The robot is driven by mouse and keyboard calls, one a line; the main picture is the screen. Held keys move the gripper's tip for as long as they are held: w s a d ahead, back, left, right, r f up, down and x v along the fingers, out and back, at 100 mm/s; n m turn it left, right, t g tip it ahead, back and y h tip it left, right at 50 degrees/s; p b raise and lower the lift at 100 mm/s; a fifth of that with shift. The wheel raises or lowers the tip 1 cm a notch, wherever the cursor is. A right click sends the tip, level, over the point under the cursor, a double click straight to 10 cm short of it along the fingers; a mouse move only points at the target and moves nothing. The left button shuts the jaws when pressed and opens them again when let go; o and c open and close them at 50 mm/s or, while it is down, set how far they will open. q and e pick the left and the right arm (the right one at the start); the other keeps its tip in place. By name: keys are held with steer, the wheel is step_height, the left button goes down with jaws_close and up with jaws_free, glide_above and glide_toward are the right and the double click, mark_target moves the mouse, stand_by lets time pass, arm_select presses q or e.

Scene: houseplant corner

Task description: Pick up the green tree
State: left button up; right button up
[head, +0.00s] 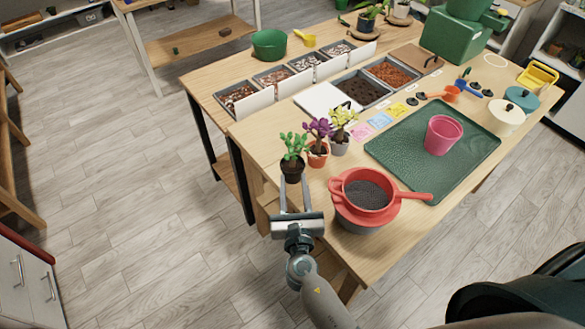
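The green tree (294,144) is a small leafy plant in a dark pot (292,168). It stands upright near the table's left front edge, at the left end of a row of three potted trees.
A purple tree (318,130) in an orange pot and a yellow tree (341,122) in a grey pot stand close to its right. A red sieve (366,194) on a bowl is near the front. A pink pot (443,135) stands on a green tray (408,174).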

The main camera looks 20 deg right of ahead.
mark_target(292, 160)
steer(key=x, duration=0.7)
steer(key=shift+w+d, duration=0.1)
steer(key=shift+w, duration=0.45)
steer(key=shift+w+d+r, duration=0.2)
steer(key=shift+w, duration=0.3)
steer(key=shift+x, duration=2.05)
steer(key=shift+d, duration=0.1)
steer(key=shift+r, duration=0.1)
jaws_close()
